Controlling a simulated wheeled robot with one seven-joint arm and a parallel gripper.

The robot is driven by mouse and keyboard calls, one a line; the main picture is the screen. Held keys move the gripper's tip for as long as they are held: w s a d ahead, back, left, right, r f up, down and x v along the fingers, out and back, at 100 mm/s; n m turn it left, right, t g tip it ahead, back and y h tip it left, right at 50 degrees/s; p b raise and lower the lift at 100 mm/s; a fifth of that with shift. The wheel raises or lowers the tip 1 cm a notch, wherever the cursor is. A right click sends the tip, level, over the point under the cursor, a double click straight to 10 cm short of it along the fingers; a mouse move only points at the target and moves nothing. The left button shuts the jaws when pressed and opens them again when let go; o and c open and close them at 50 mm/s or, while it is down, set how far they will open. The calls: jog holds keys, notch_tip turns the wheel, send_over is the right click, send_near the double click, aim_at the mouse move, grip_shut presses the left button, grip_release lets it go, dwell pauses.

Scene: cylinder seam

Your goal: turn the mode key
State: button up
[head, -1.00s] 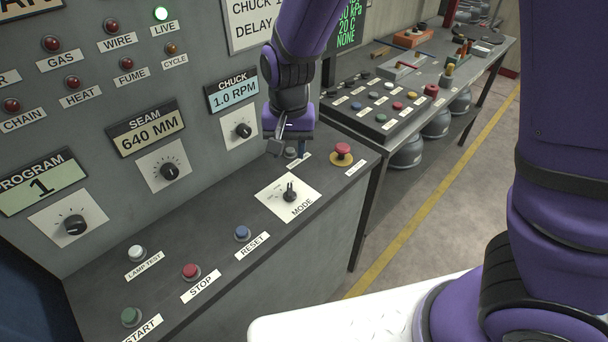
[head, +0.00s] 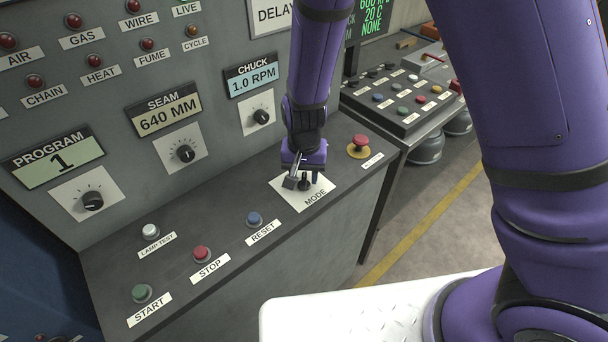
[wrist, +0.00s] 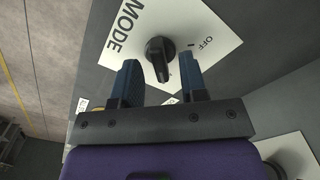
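The mode key (head: 304,184) is a black knob on a white plate (head: 318,205) marked MODE, on the console's sloped top. My gripper (head: 303,181) is above the plate at the key. In the wrist view my gripper (wrist: 158,66) is open, one blue-grey finger on each side of the key, with a gap on both sides. How deep the fingers reach beside the key is hard to tell.
A red mushroom button (head: 359,143) on a yellow base sits beyond the plate. The blue reset button (head: 254,219) is to the left, then the red stop button (head: 201,253). The chuck dial (head: 261,117) is on the upright panel behind my gripper.

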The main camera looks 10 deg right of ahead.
jog(key=shift+f, duration=0.35)
jog(key=shift+c, duration=0.4)
grip_shut()
jog(key=shift+n, duration=0.4)
jog(key=n, duration=0.3)
jog(key=shift+n, duration=2.5)
